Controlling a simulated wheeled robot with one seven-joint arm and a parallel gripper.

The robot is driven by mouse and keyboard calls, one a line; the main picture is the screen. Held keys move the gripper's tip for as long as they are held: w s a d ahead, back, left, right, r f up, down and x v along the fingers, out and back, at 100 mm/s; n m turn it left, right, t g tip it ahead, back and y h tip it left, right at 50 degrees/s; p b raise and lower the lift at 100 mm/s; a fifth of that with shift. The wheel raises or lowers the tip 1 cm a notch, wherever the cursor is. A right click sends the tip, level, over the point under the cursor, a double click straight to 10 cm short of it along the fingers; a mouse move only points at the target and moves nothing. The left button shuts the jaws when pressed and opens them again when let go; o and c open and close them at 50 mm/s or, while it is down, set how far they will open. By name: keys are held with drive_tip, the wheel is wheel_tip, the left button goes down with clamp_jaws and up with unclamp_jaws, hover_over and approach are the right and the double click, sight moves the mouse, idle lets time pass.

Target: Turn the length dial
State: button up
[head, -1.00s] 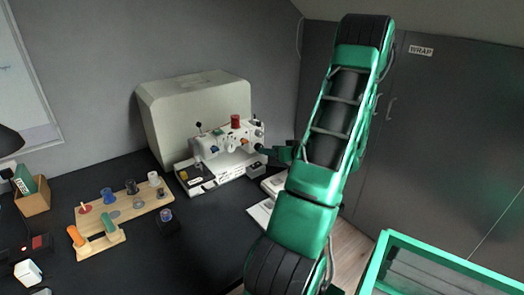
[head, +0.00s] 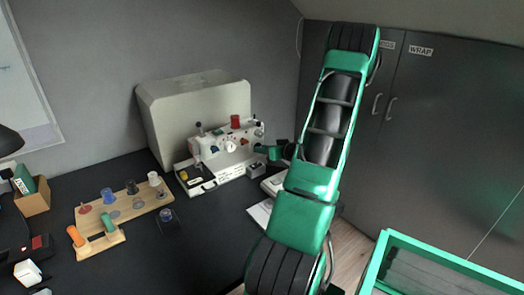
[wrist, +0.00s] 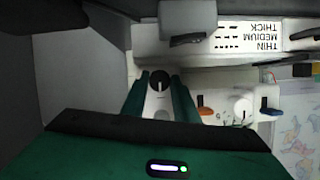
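The white sewing machine (head: 207,143) stands on the dark desk in front of its pale cover. My gripper (head: 259,149) is just to the right of the machine's end in the head view. In the wrist view my gripper (wrist: 159,76) is open, with its two green fingers apart. A black round dial with a light mark (wrist: 160,80) shows between the fingertips; I cannot tell if they touch it. A white knob (wrist: 242,107) and an orange part (wrist: 205,111) sit to its right. Which of these is the length dial is not readable here.
A label reading thin, medium, thick (wrist: 258,37) is near the dials. A wooden spool rack (head: 127,208) and a small dark box (head: 168,222) stand on the desk. Papers (head: 262,212) lie near its right edge. Dark cupboards (head: 425,125) fill the right.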

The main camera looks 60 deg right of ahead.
drive_tip(key=shift+s+d+m+y, duration=0.15)
drive_tip(key=shift+m+y, duration=0.55)
drive_tip(key=shift+m, duration=0.4)
drive_tip(key=o, duration=1.1)
drive_tip(key=shift+c, duration=0.2)
